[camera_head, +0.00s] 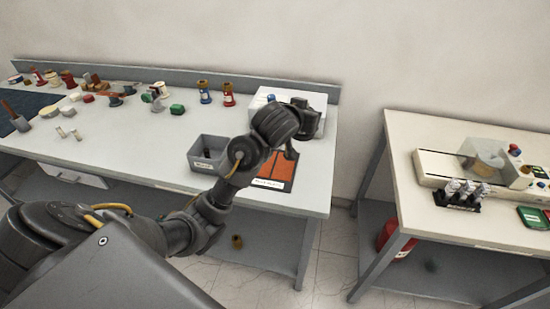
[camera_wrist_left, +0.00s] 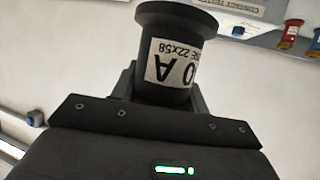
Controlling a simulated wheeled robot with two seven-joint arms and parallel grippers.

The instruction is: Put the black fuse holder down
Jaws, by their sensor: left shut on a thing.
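My left gripper (camera_head: 308,120) is at the right end of the long table, in front of a white box (camera_head: 288,95). In the left wrist view my left gripper (camera_wrist_left: 165,90) is shut on the black fuse holder (camera_wrist_left: 178,45), a flanged black cylinder with a white label reading "A" and "22x58". In the head view I cannot clearly separate the holder from the dark gripper. An orange mat (camera_head: 270,170) with a white label strip lies below my wrist, partly hidden by my arm. My right gripper is not in view.
A grey bin (camera_head: 207,155) with a dark item inside stands left of the mat. Blue (camera_head: 204,92) and red (camera_head: 228,95) holders stand at the back, with several more parts to the left. A second table (camera_head: 410,150) stands right, across a gap.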

